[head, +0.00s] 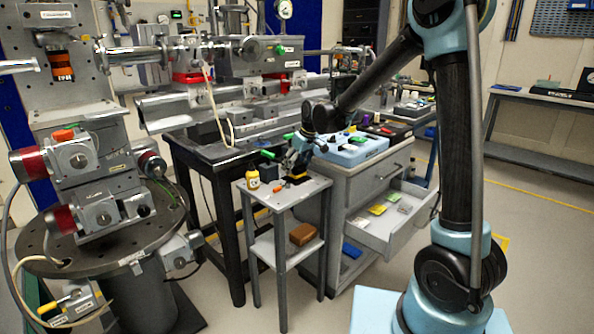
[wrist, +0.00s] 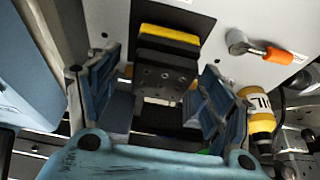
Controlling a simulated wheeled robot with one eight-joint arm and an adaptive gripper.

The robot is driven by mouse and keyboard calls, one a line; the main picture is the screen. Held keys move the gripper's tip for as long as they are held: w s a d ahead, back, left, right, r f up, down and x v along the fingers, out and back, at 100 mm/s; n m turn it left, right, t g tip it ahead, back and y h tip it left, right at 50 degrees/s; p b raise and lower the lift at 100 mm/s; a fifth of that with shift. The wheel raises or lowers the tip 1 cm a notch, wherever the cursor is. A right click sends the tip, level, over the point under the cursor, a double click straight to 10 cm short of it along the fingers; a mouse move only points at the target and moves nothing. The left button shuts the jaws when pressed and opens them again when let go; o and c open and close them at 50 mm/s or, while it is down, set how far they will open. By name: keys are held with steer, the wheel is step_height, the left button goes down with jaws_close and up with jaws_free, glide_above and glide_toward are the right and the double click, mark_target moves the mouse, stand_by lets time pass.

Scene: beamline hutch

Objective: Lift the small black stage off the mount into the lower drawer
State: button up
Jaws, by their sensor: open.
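The small black stage (wrist: 165,77) lies between my gripper's fingers in the wrist view, with a grey, holed face showing. A black piece with a yellow strip (wrist: 170,34) lies beside it; I cannot tell where the stage ends and the mount begins. In the head view the yellow-edged black mount (head: 297,179) sits on a small grey stand, mostly hidden by my gripper (head: 299,158). My gripper (wrist: 160,90) is open, its blue-padded fingers on either side of the stage, with gaps visible. The open lower drawer (head: 391,240) of the grey cabinet holds several flat yellow and green items.
The grey stand (head: 265,198) also carries a yellow bottle (head: 252,179) and an orange-handled tool (wrist: 280,55). A brown block (head: 302,234) is on its lower shelf. A blue tray (head: 352,150) with small items tops the cabinet (head: 345,185). The drawer's front part looks clear.

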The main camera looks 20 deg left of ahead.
steer(key=shift+c, duration=0.3)
steer(key=c, duration=1.3)
